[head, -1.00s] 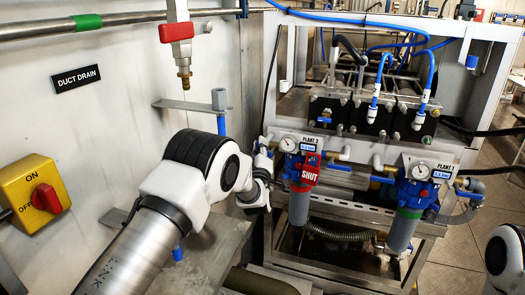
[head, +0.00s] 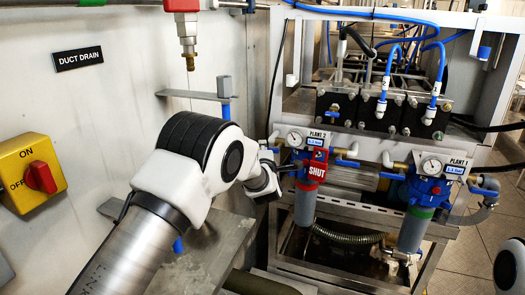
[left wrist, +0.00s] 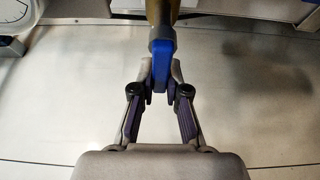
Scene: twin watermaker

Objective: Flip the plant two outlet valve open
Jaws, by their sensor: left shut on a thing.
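The plant two filter unit (head: 306,205) hangs under a "PLANT 2" label, with a pressure gauge (head: 294,139) at its upper left and a red "SHUT" tag (head: 318,170) on its front. My left gripper (head: 280,168) is at the unit's left side, its fingertips partly hidden by its own wrist. In the left wrist view, my left gripper (left wrist: 160,85) is shut on a blue valve handle (left wrist: 161,48) below a brass-coloured pipe (left wrist: 162,12). The handle points down between the fingers. Another blue handle (head: 347,163) sits to the unit's right. My right gripper is out of view.
The plant one filter unit (head: 412,230) stands to the right with its own gauge (head: 431,166). A metal frame and blue hoses (head: 440,60) surround the units. A yellow switch box (head: 32,178) and a red-handled drain valve (head: 182,5) are on the left.

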